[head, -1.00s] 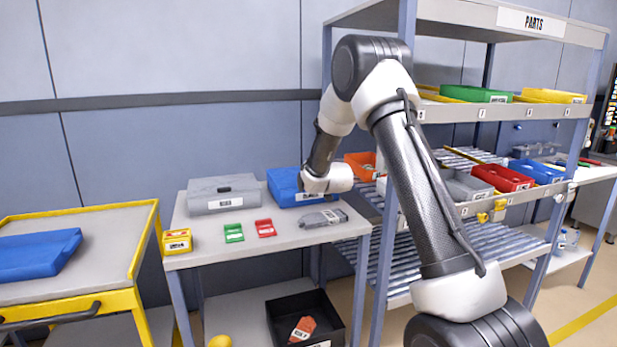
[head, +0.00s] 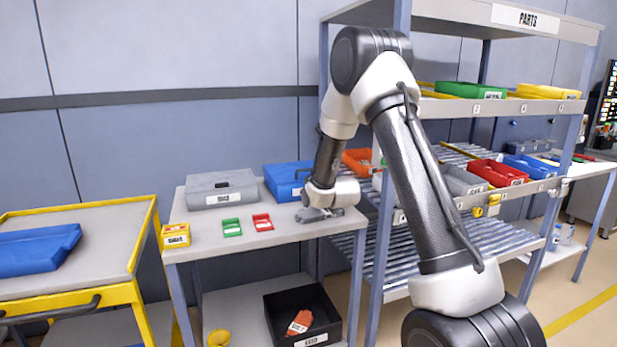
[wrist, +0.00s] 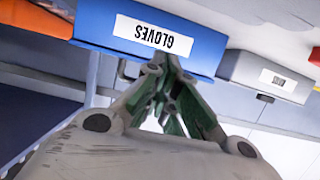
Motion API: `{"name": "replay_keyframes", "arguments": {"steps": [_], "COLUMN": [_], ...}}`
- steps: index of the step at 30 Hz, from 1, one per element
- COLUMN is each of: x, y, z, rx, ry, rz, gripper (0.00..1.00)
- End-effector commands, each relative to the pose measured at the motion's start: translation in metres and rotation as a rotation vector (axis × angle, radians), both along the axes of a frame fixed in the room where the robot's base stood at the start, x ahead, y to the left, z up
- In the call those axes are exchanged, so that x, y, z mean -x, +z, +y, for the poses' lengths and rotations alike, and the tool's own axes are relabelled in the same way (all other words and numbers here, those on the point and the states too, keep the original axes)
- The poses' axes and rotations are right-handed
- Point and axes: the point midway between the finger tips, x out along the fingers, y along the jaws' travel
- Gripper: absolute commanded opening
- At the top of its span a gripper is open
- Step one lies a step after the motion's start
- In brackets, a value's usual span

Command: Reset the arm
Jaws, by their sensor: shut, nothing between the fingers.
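My gripper (wrist: 167,78) shows in the wrist view with its fingers together and nothing between them. It points toward a blue bin (wrist: 198,36) labelled GLOVES, which appears upside down there. I cannot tell the gap between fingertips and bin. In the head view my wrist is low over the right part of the grey table (head: 262,238). The fingers are not clear there. The blue bin (head: 281,180) stands behind and left of my wrist.
A grey case (head: 222,188), a yellow box (head: 175,236) and small green (head: 232,227) and red (head: 263,222) items are on the table. A black bin (head: 272,318) sits below. The parts rack (head: 374,240) stands close on the right, a yellow cart (head: 147,240) on the left.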

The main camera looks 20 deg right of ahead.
Motion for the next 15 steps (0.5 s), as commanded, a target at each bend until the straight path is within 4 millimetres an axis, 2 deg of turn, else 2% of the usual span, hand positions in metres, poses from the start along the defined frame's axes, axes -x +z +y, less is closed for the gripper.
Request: {"name": "replay_keyframes", "arguments": {"steps": [5, 8, 11, 14, 15], "x": [0.005, 0.009, 0.025, 0.056, 0.073], "y": [-0.005, 0.005, 0.028, 0.06, 0.073], "z": [0.0, 0.0, -0.001, -0.003, -0.003], "rx": [0.0, -0.001, -0.001, -0.002, -0.002], "ry": [0.0, 0.0, -0.001, -0.003, -0.003], "rz": [0.0, 0.013, 0.06, 0.143, 0.184], "gripper": [0.0, 0.0, 0.0, 0.0, 0.0]}}
